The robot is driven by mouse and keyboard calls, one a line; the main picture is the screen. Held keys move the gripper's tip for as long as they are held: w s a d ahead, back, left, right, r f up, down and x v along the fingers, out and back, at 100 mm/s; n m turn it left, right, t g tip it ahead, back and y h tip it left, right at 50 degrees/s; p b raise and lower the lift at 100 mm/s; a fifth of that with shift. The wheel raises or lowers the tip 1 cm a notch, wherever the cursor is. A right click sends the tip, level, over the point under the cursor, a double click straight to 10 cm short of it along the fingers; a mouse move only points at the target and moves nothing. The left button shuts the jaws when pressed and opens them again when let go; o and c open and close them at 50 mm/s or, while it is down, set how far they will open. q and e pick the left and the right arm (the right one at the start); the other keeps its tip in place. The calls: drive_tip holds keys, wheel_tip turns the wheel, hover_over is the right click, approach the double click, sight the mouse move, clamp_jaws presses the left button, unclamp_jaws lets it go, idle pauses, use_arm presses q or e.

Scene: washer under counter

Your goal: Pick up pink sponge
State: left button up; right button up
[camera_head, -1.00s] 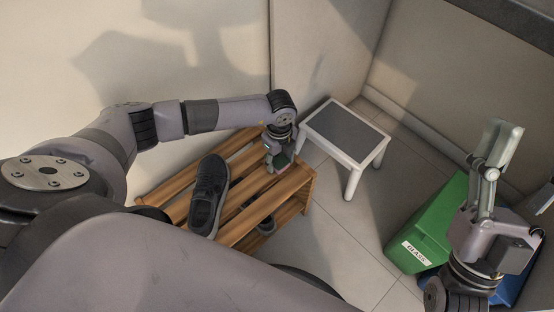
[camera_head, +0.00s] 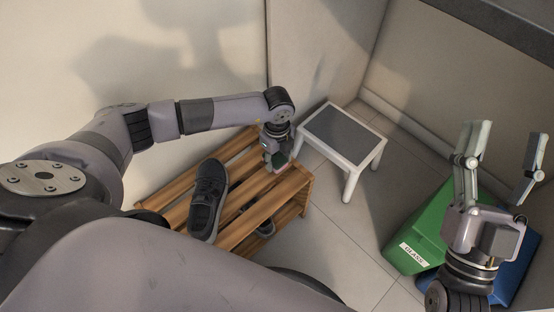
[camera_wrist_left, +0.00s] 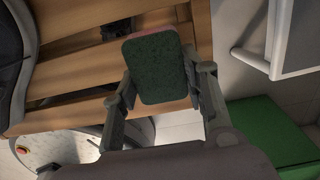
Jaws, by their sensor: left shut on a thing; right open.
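In the head view, my left gripper (camera_head: 274,160) is over the right end of the wooden shoe rack (camera_head: 265,212), and only a bit of the sponge (camera_head: 279,160) shows there. I cannot tell whether the sponge touches the slats. My right gripper (camera_head: 502,172) is open and empty at the right, its fingers wide apart.
A dark shoe (camera_head: 208,198) stands on the rack left of my left gripper. A white step stool (camera_head: 343,135) with a grey top is right of the rack. A green bin (camera_head: 418,232) marked GLASS and a blue bin (camera_head: 517,262) are near my right gripper. Floor between is clear.

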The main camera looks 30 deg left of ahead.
sight(277, 159)
use_arm(q)
wheel_tip(277, 159, up, 5)
drive_tip(key=shift+f+p, duration=0.1)
drive_tip(key=shift+p, duration=0.65)
wheel_tip(277, 159, up, 3)
drive_tip(key=shift+r+p, duration=0.2)
drive_tip(key=shift+p, duration=0.35)
use_arm(e)
drive_tip(key=w+f+g+h, duration=0.2)
drive_tip(key=w+f+g, duration=0.2)
drive_tip(key=f+g, duration=0.45)
use_arm(q)
wheel_tip(277, 159, up, 9)
drive_tip(key=p, duration=0.2)
drive_tip(key=shift+r, duration=0.15)
use_arm(e)
drive_tip(key=s+d+f+g+h, duration=0.1)
drive_tip(key=s+f+g, duration=0.1)
drive_tip(key=f, duration=0.4)
drive_tip(key=s+d+f+g+h, duration=0.1)
drive_tip(key=s+d+f+g, duration=0.1)
drive_tip(key=f, duration=0.5)
drive_tip(key=shift+s+d+f+m+g+h, duration=0.15)
drive_tip(key=shift+s+m+g+h, duration=0.15)
drive_tip(key=shift+g, duration=0.55)
use_arm(q)
drive_tip(key=shift+o, duration=0.9)
drive_tip(key=c, duration=0.5)
